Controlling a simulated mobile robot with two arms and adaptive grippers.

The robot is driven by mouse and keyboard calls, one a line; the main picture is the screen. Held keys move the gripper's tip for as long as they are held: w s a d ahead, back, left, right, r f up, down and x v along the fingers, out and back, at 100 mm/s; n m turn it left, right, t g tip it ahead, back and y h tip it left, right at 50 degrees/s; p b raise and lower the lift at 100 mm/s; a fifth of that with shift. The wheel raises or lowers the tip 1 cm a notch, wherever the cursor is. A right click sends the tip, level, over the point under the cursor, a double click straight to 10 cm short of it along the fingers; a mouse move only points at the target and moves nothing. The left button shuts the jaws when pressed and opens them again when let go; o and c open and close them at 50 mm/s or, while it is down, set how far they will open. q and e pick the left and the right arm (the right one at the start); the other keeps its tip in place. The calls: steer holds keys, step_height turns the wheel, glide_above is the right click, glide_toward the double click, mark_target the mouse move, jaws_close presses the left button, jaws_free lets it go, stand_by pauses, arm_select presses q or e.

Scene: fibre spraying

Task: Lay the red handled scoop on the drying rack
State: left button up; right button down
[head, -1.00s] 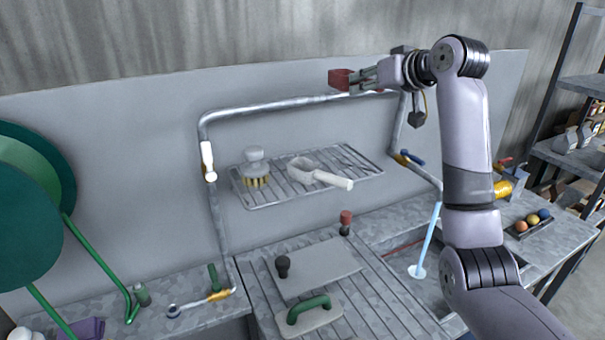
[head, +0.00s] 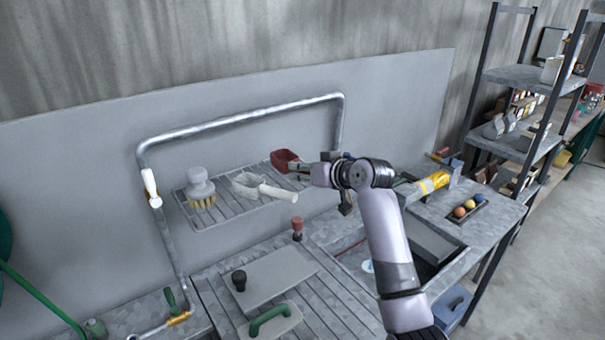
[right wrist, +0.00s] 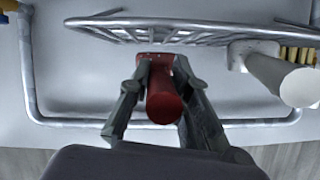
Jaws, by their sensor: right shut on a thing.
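The red handled scoop (head: 286,160) is in my right gripper (head: 305,170), at the right end of the drying rack (head: 228,207). In the right wrist view the fingers (right wrist: 163,95) are shut around the red handle (right wrist: 164,98), and the scoop's head (right wrist: 152,59) lies close to the wire rack (right wrist: 190,32). I cannot tell whether the scoop touches the rack. My left gripper is not in view.
A white-handled scoop (head: 262,188) and a brush (head: 199,188) lie on the rack to the left. A bent pipe (head: 240,118) frames the rack. Below is a ribbed counter with a grey lid (head: 275,279) and a green handle (head: 268,318).

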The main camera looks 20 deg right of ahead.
steer(key=shift+f, duration=0.75)
steer(key=shift+f, duration=0.1)
steer(key=c, duration=1.5)
jaws_free()
steer(key=shift+b+v, duration=1.5)
steer(key=shift+v, duration=4.6)
